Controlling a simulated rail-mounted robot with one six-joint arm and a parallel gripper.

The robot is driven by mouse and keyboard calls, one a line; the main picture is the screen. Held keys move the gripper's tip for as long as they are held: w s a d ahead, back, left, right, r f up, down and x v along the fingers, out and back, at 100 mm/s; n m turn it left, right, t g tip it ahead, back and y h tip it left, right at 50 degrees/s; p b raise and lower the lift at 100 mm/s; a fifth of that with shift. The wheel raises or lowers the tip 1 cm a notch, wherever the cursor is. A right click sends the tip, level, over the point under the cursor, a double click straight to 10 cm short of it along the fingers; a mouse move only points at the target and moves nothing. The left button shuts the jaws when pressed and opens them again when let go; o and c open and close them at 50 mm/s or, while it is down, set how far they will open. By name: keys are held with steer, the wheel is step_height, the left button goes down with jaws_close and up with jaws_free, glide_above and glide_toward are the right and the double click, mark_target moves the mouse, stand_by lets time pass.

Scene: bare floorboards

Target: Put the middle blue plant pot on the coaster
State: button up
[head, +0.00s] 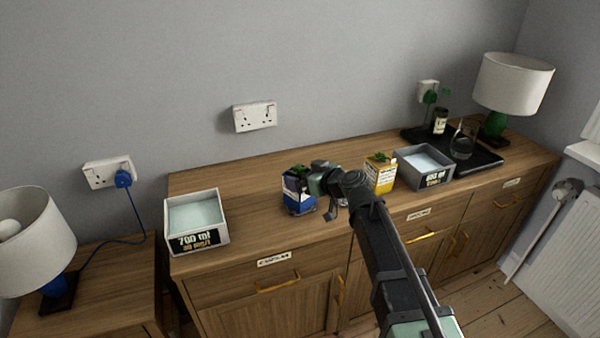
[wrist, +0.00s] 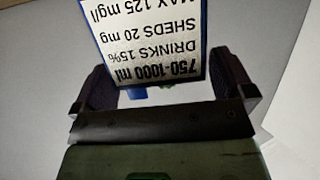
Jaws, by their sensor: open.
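A blue plant pot (head: 296,193) with a white label and green leaves stands on the wooden sideboard, left of my gripper (head: 314,190). My gripper is open, with its jaws close to this pot. In the wrist view, a blue-edged pot with a printed white label (wrist: 152,45) shows upside down between the two black fingers of my gripper (wrist: 165,88). I cannot tell whether either finger touches it. A yellow plant pot (head: 381,174) stands to the right. I cannot clearly make out a coaster.
A pale box (head: 199,243) labelled 700 ml stands at the left end. A grey box (head: 433,180) labelled 600 ml stands right of the yellow pot. A black tray (head: 484,158) holds a bottle and glass jug near a lamp (head: 512,84). Bare wood lies between the pale box and blue pot.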

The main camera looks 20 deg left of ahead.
steer(key=p+v, duration=0.2)
steer(key=v, duration=0.8)
steer(key=s+d+f+m+g+h, duration=0.2)
steer(key=s+d+f+m+h, duration=0.2)
steer(key=d, duration=0.6)
steer(key=s+d+f+m+g+h, duration=0.2)
steer(key=s+d+f+m+h, duration=0.2)
steer(key=d, duration=0.6)
steer(key=s+d+f+m+g+h, duration=0.2)
steer(key=s+d+f+m+h, duration=0.2)
steer(key=s+d, duration=0.4)
steer(key=d+h, duration=0.1)
steer(key=d, duration=0.1)
steer(key=shift+d+m, duration=0.3)
steer(key=shift+d, duration=0.05)
